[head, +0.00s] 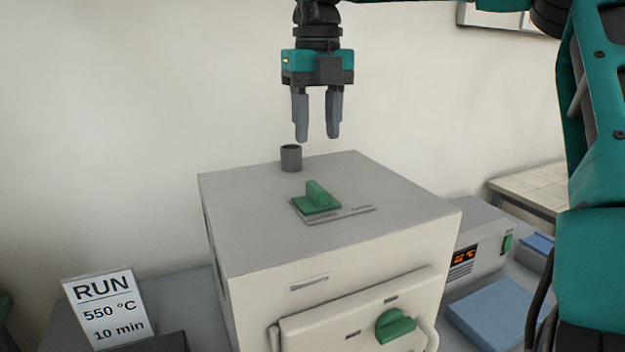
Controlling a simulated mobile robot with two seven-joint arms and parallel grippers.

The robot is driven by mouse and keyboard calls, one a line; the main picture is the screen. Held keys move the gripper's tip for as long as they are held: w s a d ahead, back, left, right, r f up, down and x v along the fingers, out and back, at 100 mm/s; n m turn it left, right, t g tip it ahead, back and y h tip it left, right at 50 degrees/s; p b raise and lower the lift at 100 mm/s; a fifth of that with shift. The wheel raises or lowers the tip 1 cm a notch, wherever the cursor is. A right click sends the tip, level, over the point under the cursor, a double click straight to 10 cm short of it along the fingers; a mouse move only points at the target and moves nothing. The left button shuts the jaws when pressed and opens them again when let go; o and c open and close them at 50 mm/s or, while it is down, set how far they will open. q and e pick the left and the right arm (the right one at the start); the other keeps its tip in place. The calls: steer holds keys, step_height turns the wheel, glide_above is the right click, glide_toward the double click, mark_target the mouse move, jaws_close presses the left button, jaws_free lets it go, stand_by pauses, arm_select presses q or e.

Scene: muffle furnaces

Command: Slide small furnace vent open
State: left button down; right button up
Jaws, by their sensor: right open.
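The small furnace (330,265) is a cream box with a grey top, in the middle of the head view. On its top is the vent slide (317,197), a green plate with an upright green tab, sitting on a flat labelled plate (350,213). A short dark grey pipe (291,158) stands behind it near the back edge. My right gripper (317,138) points down above the furnace top, near the pipe. Its fingers are apart with nothing between them, and it looks clear of the green tab. My left gripper is not in view.
The furnace front has a door with a green knob (395,326) and a handle. A sign (109,308) reading RUN 550 °C 10 min stands at left. A controller with an orange display (463,256) and blue blocks (490,312) are at right.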

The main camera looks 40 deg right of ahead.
mark_target(317, 185)
step_height(317, 185, down, 10)
steer(key=shift+r, duration=0.1)
stand_by(0.4)
jaws_close()
stand_by(0.5)
